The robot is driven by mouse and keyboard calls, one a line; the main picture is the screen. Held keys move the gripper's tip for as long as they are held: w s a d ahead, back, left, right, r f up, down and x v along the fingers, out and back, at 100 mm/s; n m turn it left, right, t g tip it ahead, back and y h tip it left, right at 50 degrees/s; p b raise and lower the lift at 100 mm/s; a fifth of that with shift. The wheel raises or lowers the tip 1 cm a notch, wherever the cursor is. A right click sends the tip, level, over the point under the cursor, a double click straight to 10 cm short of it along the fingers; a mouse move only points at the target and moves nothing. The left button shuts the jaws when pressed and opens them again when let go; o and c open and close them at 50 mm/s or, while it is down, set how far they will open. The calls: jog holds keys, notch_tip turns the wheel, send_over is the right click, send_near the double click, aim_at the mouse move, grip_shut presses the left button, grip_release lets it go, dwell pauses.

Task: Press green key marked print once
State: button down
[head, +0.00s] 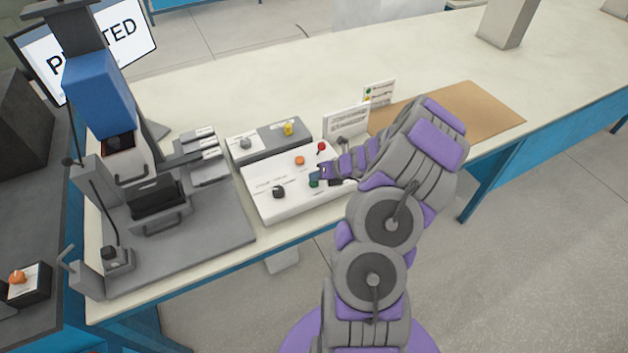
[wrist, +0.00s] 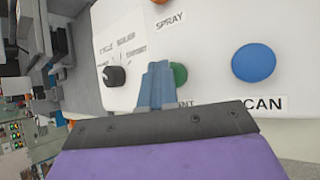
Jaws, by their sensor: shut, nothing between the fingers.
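The green key (head: 314,183) is on the white sloped control panel (head: 258,205) in the head view. In the wrist view the green key (wrist: 180,75) shows just right of my fingertips, partly hidden behind them. Its label is partly covered and only its end, "INT", can be read. My gripper (head: 317,174) is over the panel with its blue-grey fingers shut and empty. In the wrist view the closed fingers of my gripper (wrist: 157,72) overlap the left side of the green key. I cannot tell whether they touch it.
Close by are a blue key (wrist: 254,62) marked SCAN, an orange key (head: 299,160) marked SPRAY, a red key (head: 321,147) and a black knob (head: 279,192). A press-like machine (head: 110,110) stands left. A screen (head: 135,38) behind it shows partly hidden text ending "TED".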

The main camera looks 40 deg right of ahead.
aim_at(316, 183)
jog(key=shift+r+p, duration=0.85)
jog(key=shift+p, duration=0.2)
jog(key=shift+r, duration=0.1)
notch_tip(316, 183, up, 5)
jog(key=p, duration=0.6)
dwell(0.4)
